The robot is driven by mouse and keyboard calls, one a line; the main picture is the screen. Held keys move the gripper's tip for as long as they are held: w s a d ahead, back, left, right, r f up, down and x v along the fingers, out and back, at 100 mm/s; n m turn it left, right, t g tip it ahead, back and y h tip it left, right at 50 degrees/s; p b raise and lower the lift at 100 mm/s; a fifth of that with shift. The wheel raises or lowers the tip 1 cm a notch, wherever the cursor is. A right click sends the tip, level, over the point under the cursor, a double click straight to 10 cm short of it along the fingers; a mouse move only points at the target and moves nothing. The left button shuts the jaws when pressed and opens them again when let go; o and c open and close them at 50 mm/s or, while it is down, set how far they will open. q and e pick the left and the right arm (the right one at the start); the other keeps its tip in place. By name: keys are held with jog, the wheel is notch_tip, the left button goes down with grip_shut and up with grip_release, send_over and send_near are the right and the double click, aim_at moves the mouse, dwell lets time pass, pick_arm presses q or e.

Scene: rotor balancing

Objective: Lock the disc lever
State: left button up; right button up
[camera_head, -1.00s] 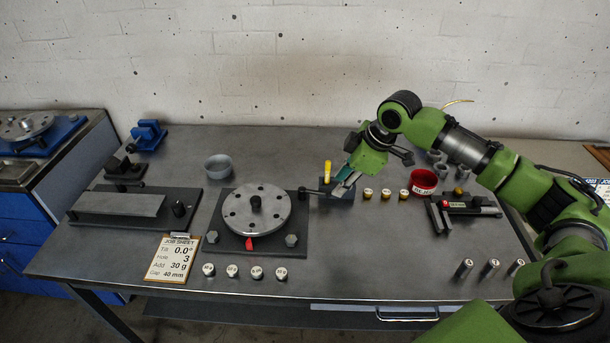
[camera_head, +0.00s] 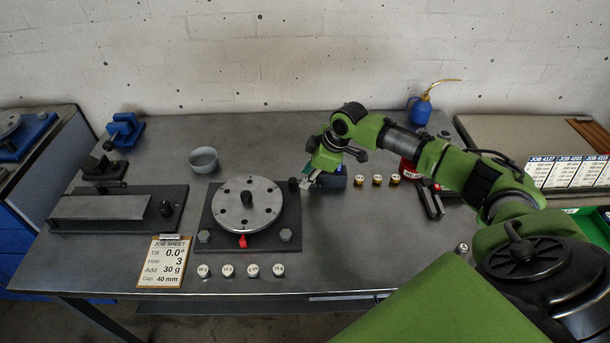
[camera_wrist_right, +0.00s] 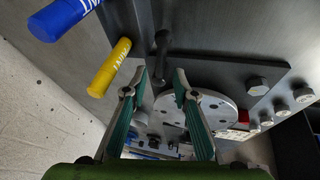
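The round grey disc (camera_head: 247,204) with holes and a black centre hub sits on a dark base plate (camera_head: 213,228). A black lever with a round knob (camera_head: 293,184) is at the plate's right side. My right gripper (camera_head: 308,181) is just right of that knob. In the right wrist view, the fingers of my right gripper (camera_wrist_right: 160,82) are spread apart and empty. The black lever (camera_wrist_right: 162,52) lies just ahead of the fingertips, in line with the gap; contact cannot be told. The disc (camera_wrist_right: 205,105) shows partly behind one finger. My left gripper is not in view.
Several small weights (camera_head: 228,271) line the front. A job sheet (camera_head: 164,262) lies at left; a grey bowl (camera_head: 203,160) stands behind.

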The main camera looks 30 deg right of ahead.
jog(key=shift+w+a+f, duration=0.1)
jog(key=shift+w+f, duration=0.1)
jog(key=shift+f, duration=0.5)
jog(key=shift+w+f, duration=0.15)
jog(key=shift+f, duration=0.05)
grip_shut()
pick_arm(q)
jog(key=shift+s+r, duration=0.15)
pick_arm(e)
jog(key=shift+a, duration=0.1)
